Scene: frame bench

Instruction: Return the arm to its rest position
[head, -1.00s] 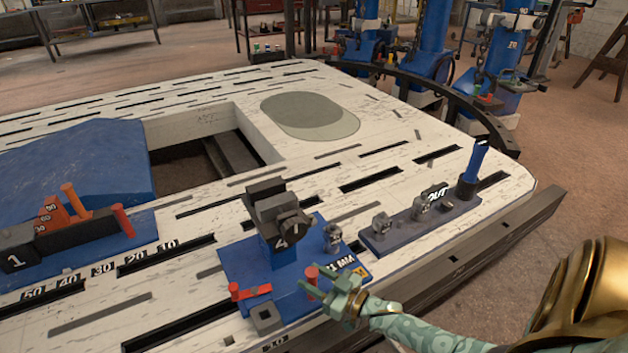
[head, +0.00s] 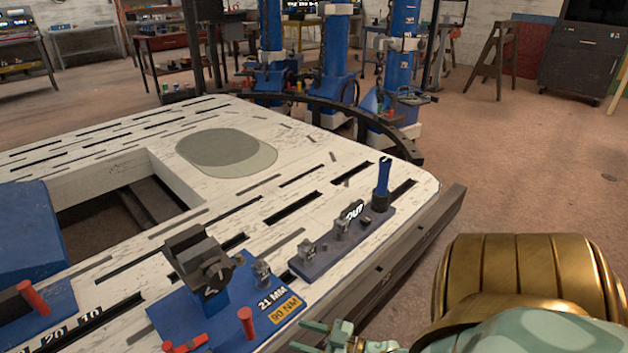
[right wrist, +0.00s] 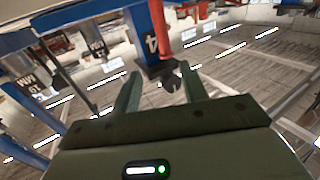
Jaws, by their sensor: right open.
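My right gripper (head: 325,337) is at the bottom of the head view, in front of the bench's near edge. Its pale green fingers stand apart with nothing between them. In the right wrist view the two fingers (right wrist: 160,92) are also spread and empty. Beyond them are a blue post (right wrist: 145,40) and a red peg (right wrist: 160,25), apart from the fingers as far as I can tell. My gold and pale green right arm fills the lower right of the head view. My left gripper is not in view.
The white slotted bench (head: 240,205) carries a blue fixture (head: 205,300) marked 21 MM and 90 NM, with red pegs. A dark rack (head: 340,240) with a blue upright tool (head: 382,185) lies near the right edge. Open floor (head: 530,170) is to the right.

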